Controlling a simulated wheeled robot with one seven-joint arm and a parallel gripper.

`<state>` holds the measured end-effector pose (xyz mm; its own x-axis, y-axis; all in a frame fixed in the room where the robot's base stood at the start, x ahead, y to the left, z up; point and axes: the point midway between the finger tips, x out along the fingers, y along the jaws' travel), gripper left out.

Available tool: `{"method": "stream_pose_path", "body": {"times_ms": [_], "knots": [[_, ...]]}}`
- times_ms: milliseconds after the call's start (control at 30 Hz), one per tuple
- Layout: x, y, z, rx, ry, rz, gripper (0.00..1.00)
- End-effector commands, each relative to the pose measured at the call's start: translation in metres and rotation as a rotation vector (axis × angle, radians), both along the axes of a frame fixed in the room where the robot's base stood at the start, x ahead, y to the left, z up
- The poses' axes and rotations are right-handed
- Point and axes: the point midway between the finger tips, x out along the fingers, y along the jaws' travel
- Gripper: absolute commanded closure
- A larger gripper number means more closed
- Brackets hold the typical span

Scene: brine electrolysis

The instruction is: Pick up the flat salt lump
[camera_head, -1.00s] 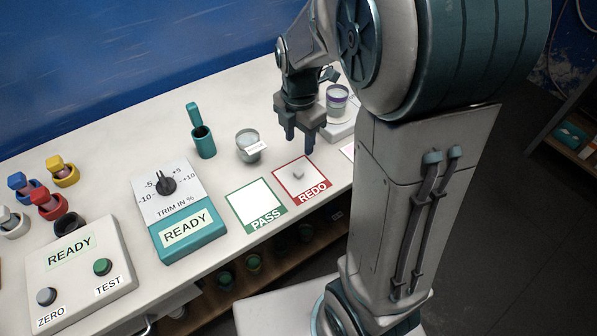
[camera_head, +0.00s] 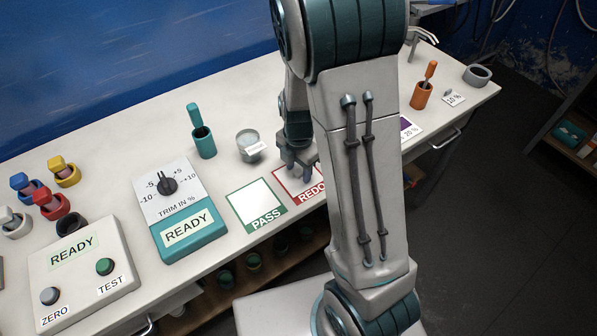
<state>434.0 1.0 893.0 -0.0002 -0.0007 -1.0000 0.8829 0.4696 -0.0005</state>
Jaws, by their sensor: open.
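The salt lump is hidden from view. My gripper (camera_head: 297,168) is low over the red-bordered REDO card (camera_head: 285,187), with its fingers pointing down and open. My gripper and arm cover the upper and right parts of this card. I cannot see what is between the fingers, or whether they touch anything.
A labelled grey cup (camera_head: 248,146) stands close left of my gripper. The green PASS card (camera_head: 257,206) lies bare beside REDO. The trim box (camera_head: 180,210) and teal holder (camera_head: 204,143) are further left. An orange holder (camera_head: 420,96) stands right of my arm.

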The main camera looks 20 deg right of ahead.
Motion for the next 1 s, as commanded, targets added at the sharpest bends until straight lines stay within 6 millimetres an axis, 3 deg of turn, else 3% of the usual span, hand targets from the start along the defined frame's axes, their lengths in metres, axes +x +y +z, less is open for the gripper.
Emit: {"method": "stream_pose_path", "body": {"times_ms": [167,333,367,767,1000], "knots": [[0.000,0.000,0.000,0.000,0.000,0.000,0.55],[0.000,0.000,0.000,0.000,0.000,0.000,0.96],[0.000,0.000,0.000,0.000,0.000,0.000,1.00],[0.000,0.000,0.003,0.001,-0.002,-0.001,1.00],[0.001,0.000,0.024,0.001,-0.005,0.000,1.00]]}}
